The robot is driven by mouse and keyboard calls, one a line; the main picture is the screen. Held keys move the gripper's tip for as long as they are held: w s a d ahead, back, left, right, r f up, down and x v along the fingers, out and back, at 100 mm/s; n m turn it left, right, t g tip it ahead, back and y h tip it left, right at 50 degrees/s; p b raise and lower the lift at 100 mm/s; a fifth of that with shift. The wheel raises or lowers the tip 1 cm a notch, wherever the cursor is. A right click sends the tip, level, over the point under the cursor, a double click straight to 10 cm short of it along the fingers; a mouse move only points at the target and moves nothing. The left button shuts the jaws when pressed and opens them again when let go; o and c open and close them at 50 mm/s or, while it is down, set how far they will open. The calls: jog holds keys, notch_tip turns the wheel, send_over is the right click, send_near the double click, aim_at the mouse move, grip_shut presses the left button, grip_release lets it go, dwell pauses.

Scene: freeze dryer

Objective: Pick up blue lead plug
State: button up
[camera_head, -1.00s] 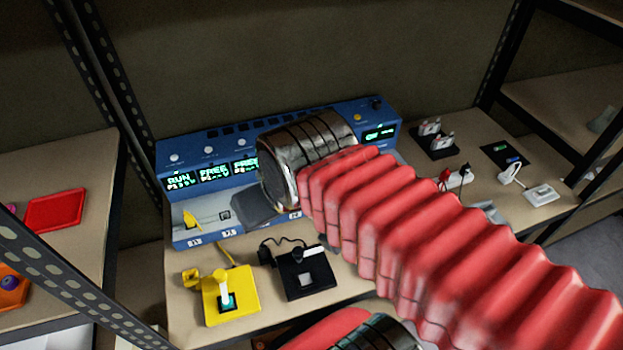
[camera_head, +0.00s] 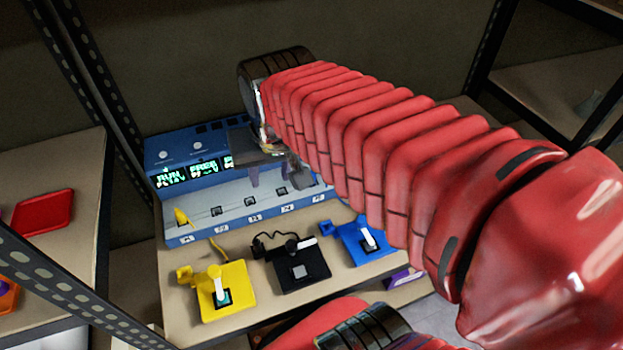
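The blue lead plug (camera_head: 326,228) appears as a small blue piece at the left edge of a blue box (camera_head: 352,246) with a white lever, on the bench right of centre. My red arm passes close above it in the picture. My gripper (camera_head: 268,180) is up and to the left of the plug, in front of the blue machine's row of sockets. Its two dark fingers point down with a gap between them, and no object shows there. The arm hides part of the gripper.
The blue machine (camera_head: 202,168) stands at the back, with numbered sockets along its front tray. A yellow plug (camera_head: 182,217) is at the leftmost socket. A yellow box (camera_head: 237,278) and a black box (camera_head: 301,280) sit left of the blue one. Shelf posts flank the bench.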

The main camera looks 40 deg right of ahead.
jog(key=w+d+f+m+g, duration=0.2)
jog(key=w+d+f+m, duration=0.15)
jog(key=w+d, duration=0.35)
jog(key=m+g, duration=0.1)
jog(key=m, duration=0.4)
send_over(313, 173)
jog(key=s+a, duration=0.1)
jog(key=a, duration=0.1)
notch_tip(313, 173, down, 4)
jog(key=f, duration=0.1)
jog(key=shift+d+r, duration=0.1)
jog(key=shift+r, duration=0.15)
jog(key=shift+f, duration=0.1)
jog(key=f, duration=0.8)
jog(key=shift+w+d+f, duration=0.15)
jog(key=shift+w+d, duration=0.05)
jog(key=shift+d, duration=0.2)
jog(key=shift+f, duration=0.1)
jog(key=shift+w+d+f, duration=0.1)
jog(key=shift+d+f, duration=0.05)
jog(key=shift+f, duration=0.65)
jog(key=shift+w+d+f, duration=0.15)
jog(key=shift+f, duration=0.7)
jog(key=shift+w+d+f, duration=0.1)
jog(key=shift+d+f, duration=0.05)
jog(key=shift+f, duration=0.65)
